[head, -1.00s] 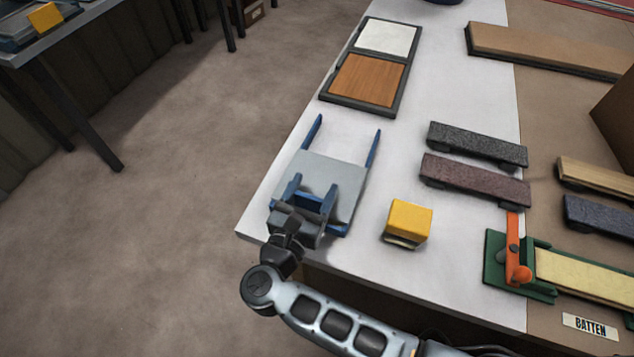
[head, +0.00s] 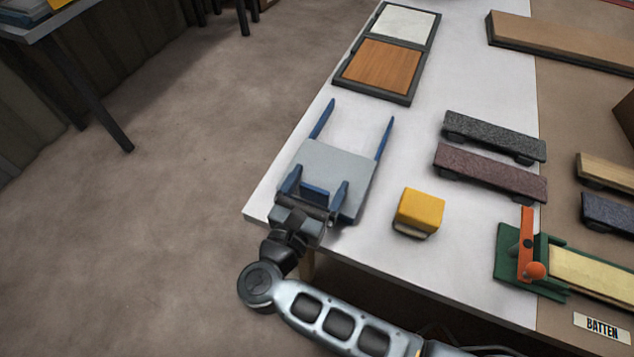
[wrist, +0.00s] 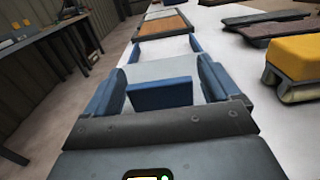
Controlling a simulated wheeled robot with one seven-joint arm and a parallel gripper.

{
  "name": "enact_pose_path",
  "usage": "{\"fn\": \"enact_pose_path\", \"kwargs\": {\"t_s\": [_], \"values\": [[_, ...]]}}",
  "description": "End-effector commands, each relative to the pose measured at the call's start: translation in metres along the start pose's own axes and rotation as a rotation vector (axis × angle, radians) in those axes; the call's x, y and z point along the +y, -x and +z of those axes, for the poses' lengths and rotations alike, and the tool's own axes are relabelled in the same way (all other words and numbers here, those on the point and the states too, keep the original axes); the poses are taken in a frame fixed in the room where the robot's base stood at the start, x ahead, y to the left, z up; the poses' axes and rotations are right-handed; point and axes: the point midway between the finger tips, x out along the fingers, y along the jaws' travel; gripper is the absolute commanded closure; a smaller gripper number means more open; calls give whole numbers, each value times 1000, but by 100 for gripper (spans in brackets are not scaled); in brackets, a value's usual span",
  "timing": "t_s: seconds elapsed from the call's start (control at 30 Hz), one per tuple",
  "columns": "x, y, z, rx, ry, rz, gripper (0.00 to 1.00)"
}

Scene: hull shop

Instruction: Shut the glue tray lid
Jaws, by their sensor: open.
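A grey flat panel (head: 335,165), which looks like the glue tray lid, lies at the near left corner of the white bench. Two blue rails (head: 383,138) run out past its far edge, with a pale surface between them. A blue upright block like a handle (head: 314,194) stands near the panel's near edge; it also shows in the wrist view (wrist: 160,93). My gripper (head: 316,186) is open at the near edge. In the wrist view its blue-sided fingers (wrist: 160,78) stand left and right of the block, with gaps. Contact with the block cannot be told.
A yellow-topped block (head: 420,208) stands to the right. Dark sanding-type blocks (head: 495,135) and a green clamp fixture (head: 515,262) lie farther right. A dark frame with wood and white panels (head: 408,97) lies beyond the rails. Open floor lies left of the bench.

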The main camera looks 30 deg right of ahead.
Motion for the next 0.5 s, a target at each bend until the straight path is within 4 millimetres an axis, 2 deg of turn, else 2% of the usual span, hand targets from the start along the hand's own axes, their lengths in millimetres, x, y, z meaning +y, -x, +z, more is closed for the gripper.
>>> {"fn": "enact_pose_path", "kwargs": {"t_s": [0.5], "values": [[1,70,-2,0,-1,3,11]]}}
